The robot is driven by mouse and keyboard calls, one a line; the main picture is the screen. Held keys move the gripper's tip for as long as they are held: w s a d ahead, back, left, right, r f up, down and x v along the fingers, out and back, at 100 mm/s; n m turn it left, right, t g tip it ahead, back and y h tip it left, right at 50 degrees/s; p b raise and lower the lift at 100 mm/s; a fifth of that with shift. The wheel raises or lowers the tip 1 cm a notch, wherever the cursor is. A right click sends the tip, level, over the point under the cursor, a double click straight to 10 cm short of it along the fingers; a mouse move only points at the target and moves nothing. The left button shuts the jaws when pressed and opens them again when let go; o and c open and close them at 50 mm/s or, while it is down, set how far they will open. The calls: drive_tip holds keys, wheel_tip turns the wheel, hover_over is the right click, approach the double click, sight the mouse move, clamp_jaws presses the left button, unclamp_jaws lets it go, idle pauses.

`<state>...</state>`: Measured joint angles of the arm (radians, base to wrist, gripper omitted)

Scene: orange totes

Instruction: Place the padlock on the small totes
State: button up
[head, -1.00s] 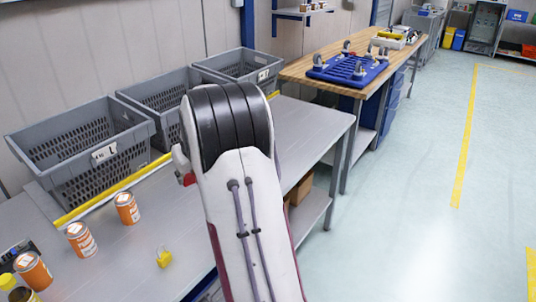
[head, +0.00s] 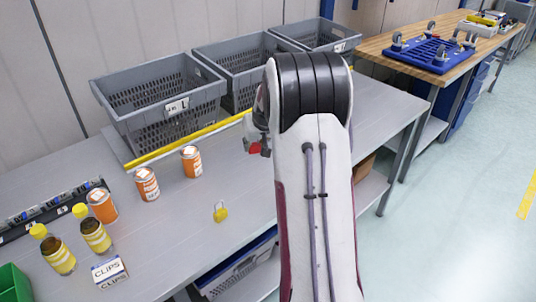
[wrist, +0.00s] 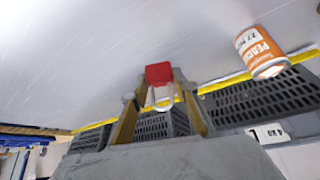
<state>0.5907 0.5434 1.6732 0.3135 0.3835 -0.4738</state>
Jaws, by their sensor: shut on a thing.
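A red padlock (wrist: 158,73) with a pale shackle is held in my gripper (wrist: 157,90) in the wrist view, with the shackle between the two fingers. In the head view my gripper (head: 259,128) is mostly hidden behind my arm, and the red padlock (head: 254,148) shows beneath it, above the table. A yellow padlock (head: 220,212) rests on the table, left of my arm. Grey perforated totes (head: 168,110) stand in a row along the back of the table. Their perforated sides (wrist: 262,100) also show in the wrist view.
Orange cans (head: 147,184), yellow-capped bottles (head: 58,255), a CLIPS box (head: 109,271) and a green bin (head: 12,284) stand at left. A yellow strip (head: 185,140) runs before the totes. The grey tabletop (head: 180,235) is clear around the yellow padlock.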

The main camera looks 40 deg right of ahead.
sight(256, 151)
drive_tip(key=shift+f, duration=1.6)
drive_tip(key=shift+f, duration=1.9)
drive_tip(key=shift+f, duration=0.1)
drive_tip(key=o, duration=1.1)
drive_tip(key=shift+r, duration=0.2)
drive_tip(key=shift+v, duration=5.95)
